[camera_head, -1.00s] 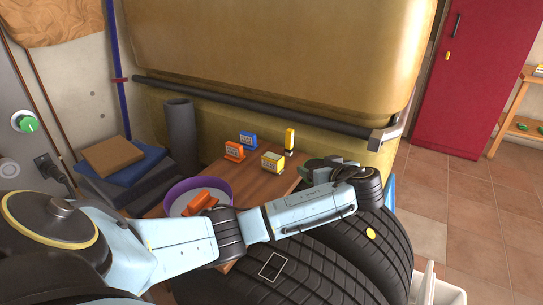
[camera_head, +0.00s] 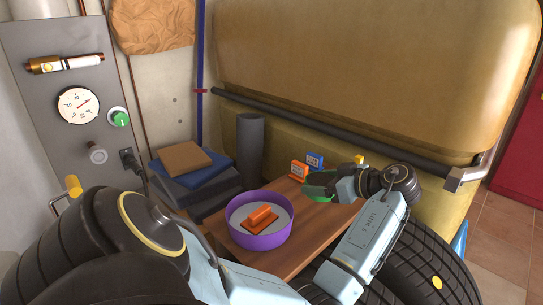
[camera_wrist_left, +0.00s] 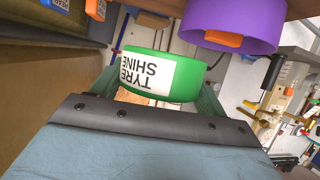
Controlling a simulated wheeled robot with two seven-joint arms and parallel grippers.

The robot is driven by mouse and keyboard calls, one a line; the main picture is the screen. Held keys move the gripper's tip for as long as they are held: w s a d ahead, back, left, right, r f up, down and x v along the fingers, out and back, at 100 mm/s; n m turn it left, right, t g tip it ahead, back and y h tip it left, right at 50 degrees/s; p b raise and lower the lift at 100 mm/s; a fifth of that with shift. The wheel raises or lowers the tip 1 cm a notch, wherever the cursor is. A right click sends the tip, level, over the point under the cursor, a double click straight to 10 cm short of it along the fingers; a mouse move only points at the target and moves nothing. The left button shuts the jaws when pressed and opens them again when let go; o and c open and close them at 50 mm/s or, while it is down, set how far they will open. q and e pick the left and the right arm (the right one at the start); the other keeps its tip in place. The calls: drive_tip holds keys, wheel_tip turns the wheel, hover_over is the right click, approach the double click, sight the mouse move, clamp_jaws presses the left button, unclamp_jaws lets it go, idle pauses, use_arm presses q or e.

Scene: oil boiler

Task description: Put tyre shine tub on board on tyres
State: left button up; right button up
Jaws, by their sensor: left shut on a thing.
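The tyre shine tub (camera_wrist_left: 160,75) is green with a white label reading "TYRE SHINE". My left gripper (camera_head: 322,184) is shut on it; the tub's green side (camera_head: 318,186) shows partly behind the gripper in the head view. In the left wrist view it sits between the two fingers. The wooden board (camera_head: 312,226) lies on the black tyres (camera_head: 415,262). The gripper and tub appear over the board's back right part; I cannot tell whether the tub touches it. My right gripper is not in view.
A purple bowl (camera_head: 262,241) with an orange item (camera_head: 261,216) stands on the board's left part. Orange (camera_head: 298,171) and blue (camera_head: 315,161) boxes stand at its back, with a yellow item (camera_head: 360,159) near the wrist. A grey cylinder (camera_head: 250,147) stands behind. The board's middle is clear.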

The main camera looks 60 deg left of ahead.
use_arm(q)
drive_tip(key=b, duration=0.2)
hover_over(313, 225)
drive_tip(key=shift+n, duration=0.3)
wheel_tip(313, 225, down, 6)
drive_tip(key=shift+r, duration=0.1)
wheel_tip(313, 225, down, 4)
drive_tip(key=shift+r+b, duration=0.15)
drive_tip(key=shift+b, duration=0.3)
drive_tip(key=shift+f, duration=0.45)
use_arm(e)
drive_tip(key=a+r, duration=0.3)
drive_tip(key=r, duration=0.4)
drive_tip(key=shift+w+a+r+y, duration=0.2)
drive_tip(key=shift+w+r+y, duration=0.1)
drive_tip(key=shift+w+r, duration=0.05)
use_arm(q)
drive_tip(key=shift+f, duration=0.15)
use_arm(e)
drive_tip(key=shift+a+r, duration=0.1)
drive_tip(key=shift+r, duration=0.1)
use_arm(q)
drive_tip(key=shift+b, duration=0.3)
drive_tip(key=o, duration=0.9)
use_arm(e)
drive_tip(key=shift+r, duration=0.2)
